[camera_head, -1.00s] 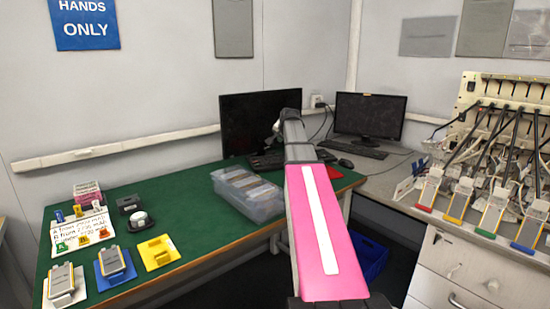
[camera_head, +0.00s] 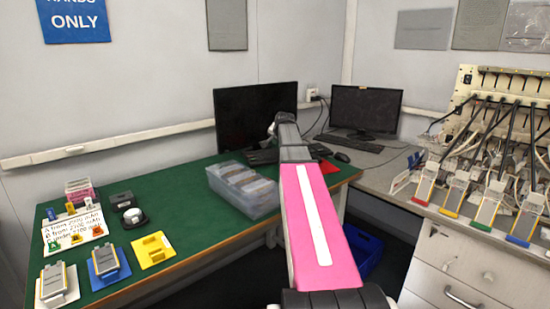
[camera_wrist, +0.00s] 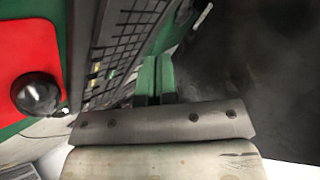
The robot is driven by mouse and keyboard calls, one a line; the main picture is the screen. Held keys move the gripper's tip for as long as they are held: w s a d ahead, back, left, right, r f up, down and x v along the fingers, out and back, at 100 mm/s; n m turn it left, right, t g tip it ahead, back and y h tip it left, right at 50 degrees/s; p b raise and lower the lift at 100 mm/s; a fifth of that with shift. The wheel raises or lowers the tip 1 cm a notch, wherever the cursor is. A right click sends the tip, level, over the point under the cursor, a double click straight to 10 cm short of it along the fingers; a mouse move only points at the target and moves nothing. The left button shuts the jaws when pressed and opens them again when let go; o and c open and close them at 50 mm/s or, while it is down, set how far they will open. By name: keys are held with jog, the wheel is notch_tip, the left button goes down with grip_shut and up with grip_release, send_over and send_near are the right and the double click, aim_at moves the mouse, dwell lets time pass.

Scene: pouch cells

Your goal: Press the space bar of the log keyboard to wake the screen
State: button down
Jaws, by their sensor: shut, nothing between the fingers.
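The log keyboard (camera_head: 262,157) is black and lies on the green bench in front of a dark monitor (camera_head: 256,112). My arm hides much of it in the head view. In the wrist view the keyboard (camera_wrist: 112,45) runs up steeply at the left of centre, close to my gripper. My gripper (camera_wrist: 154,72) shows there as two green fingers side by side, shut and empty, beside the keyboard's right edge. I cannot tell whether the tips touch a key. The space bar cannot be made out. The monitor's screen is black.
A black mouse (camera_wrist: 37,95) sits on a red mat (camera_wrist: 20,50) beside the keyboard. A clear plastic box (camera_head: 243,190) stands on the bench left of my arm. A second monitor (camera_head: 365,109) and second keyboard (camera_head: 348,143) are on the grey bench behind right.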

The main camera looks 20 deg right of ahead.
aim_at(276, 156)
jog(key=shift+f, duration=2.05)
jog(key=shift+f, duration=0.1)
dwell(0.4)
jog(key=shift+f, duration=0.3)
jog(key=shift+f, duration=0.4)
dwell(0.8)
jog(key=shift+r, duration=0.85)
jog(key=shift+r, duration=2.45)
